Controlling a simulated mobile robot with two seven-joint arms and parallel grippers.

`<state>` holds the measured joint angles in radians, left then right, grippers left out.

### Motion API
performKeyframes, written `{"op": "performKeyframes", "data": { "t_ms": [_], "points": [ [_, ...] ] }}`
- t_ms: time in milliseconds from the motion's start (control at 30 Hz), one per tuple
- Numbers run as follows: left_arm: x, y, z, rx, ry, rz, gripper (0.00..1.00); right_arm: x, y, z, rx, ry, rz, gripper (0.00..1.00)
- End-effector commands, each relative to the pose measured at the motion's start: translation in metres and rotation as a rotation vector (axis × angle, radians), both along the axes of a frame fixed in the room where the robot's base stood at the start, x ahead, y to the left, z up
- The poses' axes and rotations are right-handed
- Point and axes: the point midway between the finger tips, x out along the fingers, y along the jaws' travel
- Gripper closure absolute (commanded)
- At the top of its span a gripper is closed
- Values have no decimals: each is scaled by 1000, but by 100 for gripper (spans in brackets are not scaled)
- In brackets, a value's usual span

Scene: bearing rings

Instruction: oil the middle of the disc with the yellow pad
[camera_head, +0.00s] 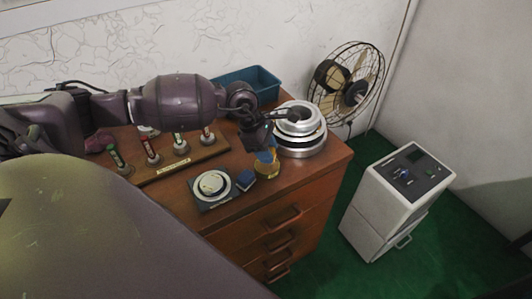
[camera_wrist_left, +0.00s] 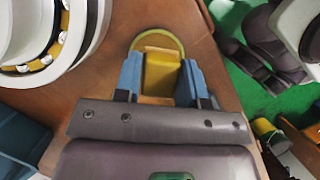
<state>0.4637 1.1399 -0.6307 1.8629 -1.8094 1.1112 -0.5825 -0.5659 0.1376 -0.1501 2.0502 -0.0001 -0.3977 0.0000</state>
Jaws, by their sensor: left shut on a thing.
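My left gripper (camera_head: 266,153) reaches down at the right part of the wooden cabinet top. Its blue fingers are shut on the yellow pad (camera_wrist_left: 161,74), which shows between them in the left wrist view. Below the pad is a round yellow dish (camera_head: 267,172), whose rim (camera_wrist_left: 158,36) curves beyond the pad. I cannot tell whether pad and dish touch. A pale round disc (camera_head: 211,184) lies on a dark square plate at the front of the cabinet top, left of the gripper. My right gripper is not in view.
Large stacked metal rings (camera_head: 301,137) stand close behind the gripper. A wooden rack (camera_head: 170,170) with several upright tubes is at the left. A blue bin (camera_head: 252,80) stands at the back. The cabinet's right edge is near.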

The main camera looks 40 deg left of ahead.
Motion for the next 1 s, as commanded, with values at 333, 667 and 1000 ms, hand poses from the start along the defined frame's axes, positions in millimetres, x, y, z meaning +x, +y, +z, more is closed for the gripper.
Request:
{"op": "performKeyframes", "data": {
  "t_ms": [333, 667, 1000],
  "points": [
    [1, 0, 26, 0, -5, 0, 82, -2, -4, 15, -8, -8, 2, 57],
    [0, 0, 43, 0, -2, -1, 82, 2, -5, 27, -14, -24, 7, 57],
    [0, 0, 42, 0, 0, 0, 82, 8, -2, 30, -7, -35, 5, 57]
  ]
}}
